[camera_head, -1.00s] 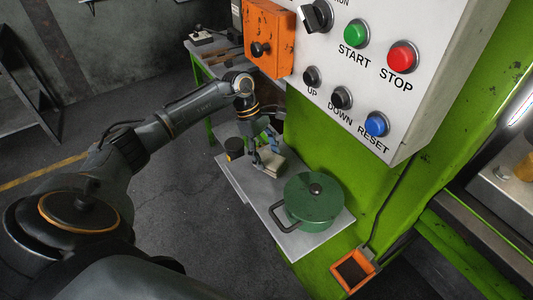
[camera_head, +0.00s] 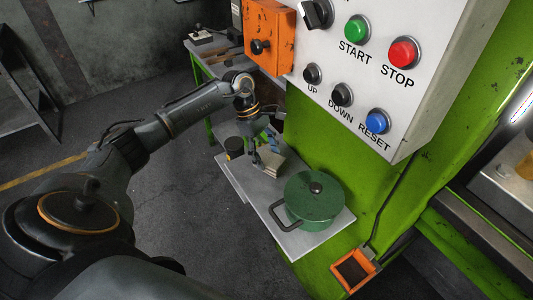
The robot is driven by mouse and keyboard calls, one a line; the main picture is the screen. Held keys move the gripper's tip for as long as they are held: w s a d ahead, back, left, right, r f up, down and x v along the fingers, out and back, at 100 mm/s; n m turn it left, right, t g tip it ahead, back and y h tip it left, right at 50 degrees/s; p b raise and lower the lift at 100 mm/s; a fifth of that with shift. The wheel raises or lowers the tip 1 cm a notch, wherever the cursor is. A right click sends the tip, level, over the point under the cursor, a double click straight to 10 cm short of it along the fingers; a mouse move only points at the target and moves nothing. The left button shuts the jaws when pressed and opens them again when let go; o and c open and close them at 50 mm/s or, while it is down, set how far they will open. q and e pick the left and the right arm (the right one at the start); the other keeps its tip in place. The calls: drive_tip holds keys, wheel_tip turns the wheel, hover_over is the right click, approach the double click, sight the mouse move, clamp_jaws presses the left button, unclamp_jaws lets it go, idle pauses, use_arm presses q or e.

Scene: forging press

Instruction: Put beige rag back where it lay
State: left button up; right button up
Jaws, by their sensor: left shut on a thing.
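The beige rag (camera_head: 271,161) is at the far part of the small grey shelf (camera_head: 262,193), on the green press. My left gripper (camera_head: 264,158) reaches down over it from the left arm and is shut on it. The rag is at or just above the shelf surface; I cannot tell whether it touches. The fingers partly hide the rag. My right gripper is not in view.
A green lidded pot (camera_head: 314,198) stands at the near end of the shelf. A dark round can (camera_head: 234,148) stands left of the rag. The control panel (camera_head: 400,30) with buttons overhangs on the right.

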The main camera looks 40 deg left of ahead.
use_arm(q)
drive_tip(key=shift+f, duration=0.1)
drive_tip(key=o, duration=1.1)
drive_tip(key=v, duration=1.2)
